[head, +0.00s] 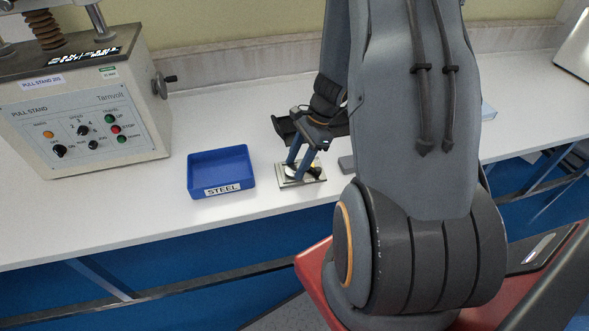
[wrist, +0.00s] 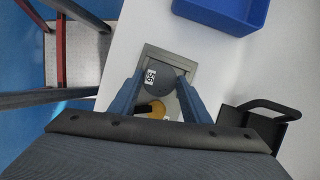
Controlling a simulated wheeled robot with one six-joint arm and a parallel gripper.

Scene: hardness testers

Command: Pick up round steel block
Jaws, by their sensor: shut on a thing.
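The round steel block (wrist: 158,79) is a dark grey disc with a small white number label. In the wrist view it sits between the tips of my gripper's (wrist: 160,80) two blue fingers, which are shut on it. It is over a square metal plate (wrist: 150,50). I cannot tell whether it still touches the plate. A yellow and black piece (wrist: 152,109) shows nearer the wrist, between the fingers. In the head view my gripper (head: 299,172) points down over the plate (head: 287,184), and the fingers hide much of the block.
A blue tray labelled STEEL (head: 221,156) stands left of the plate. A pull stand machine (head: 80,120) is at the far left. A black handled object (wrist: 262,122) shows at right in the wrist view. White bench is clear behind the tray.

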